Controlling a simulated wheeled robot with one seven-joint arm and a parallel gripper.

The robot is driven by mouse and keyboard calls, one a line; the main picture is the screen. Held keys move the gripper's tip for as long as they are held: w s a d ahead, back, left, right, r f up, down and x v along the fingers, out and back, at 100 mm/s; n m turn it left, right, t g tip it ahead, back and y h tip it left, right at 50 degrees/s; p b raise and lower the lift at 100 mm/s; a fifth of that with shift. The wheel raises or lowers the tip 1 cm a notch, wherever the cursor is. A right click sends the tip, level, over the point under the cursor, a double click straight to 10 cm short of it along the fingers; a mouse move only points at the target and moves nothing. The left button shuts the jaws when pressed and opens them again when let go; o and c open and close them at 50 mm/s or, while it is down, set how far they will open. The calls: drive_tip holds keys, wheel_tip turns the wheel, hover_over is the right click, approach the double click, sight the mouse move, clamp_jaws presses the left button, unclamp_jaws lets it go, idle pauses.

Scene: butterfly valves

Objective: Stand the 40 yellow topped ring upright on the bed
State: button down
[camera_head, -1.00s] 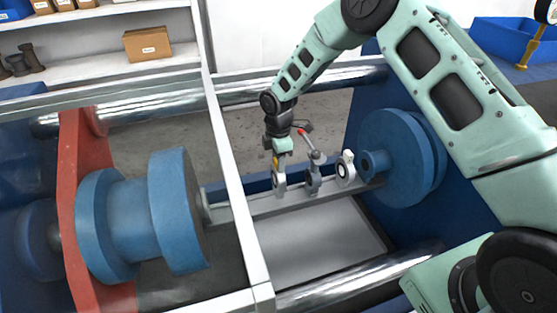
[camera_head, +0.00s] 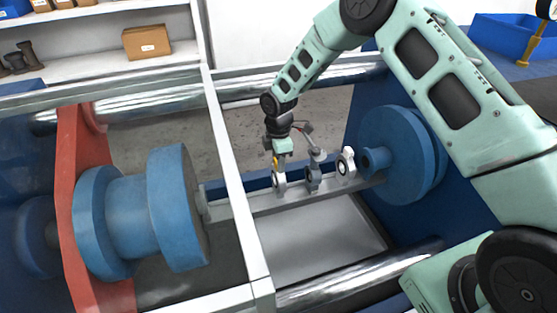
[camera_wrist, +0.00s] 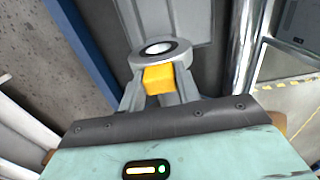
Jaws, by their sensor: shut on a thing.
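The yellow topped ring (camera_wrist: 160,54) is a grey ring with a dark-edged round opening and a yellow block (camera_wrist: 158,79) on its neck. My gripper (camera_wrist: 158,90) is shut on it, with the fingers on both sides of the yellow block. In the head view the ring (camera_head: 279,181) is upright under my gripper (camera_head: 280,160), at the left end of a row on the grey bed rail (camera_head: 255,204). Its lower edge is at the rail; I cannot tell whether it touches. Any number on it is too small to read.
A dark grey valve (camera_head: 314,178) with a red-tipped lever stands close to the right of the ring. A pale ring (camera_head: 346,164) stands farther right. Large blue flanges (camera_head: 180,208) and (camera_head: 400,155) flank the rail. A white frame post (camera_head: 238,190) stands in front at left.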

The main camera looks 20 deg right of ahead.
drive_tip(key=shift+f+b, duration=0.7)
drive_tip(key=shift+f, duration=0.6)
idle(2.6)
drive_tip(key=c, duration=1.5)
unclamp_jaws()
drive_tip(key=shift+o, duration=0.7)
drive_tip(key=o, duration=0.5)
drive_tip(key=shift+o, duration=0.2)
wheel_tip(320, 180, up, 18)
drive_tip(key=b, duration=0.2)
drive_tip(key=shift+f, duration=0.25)
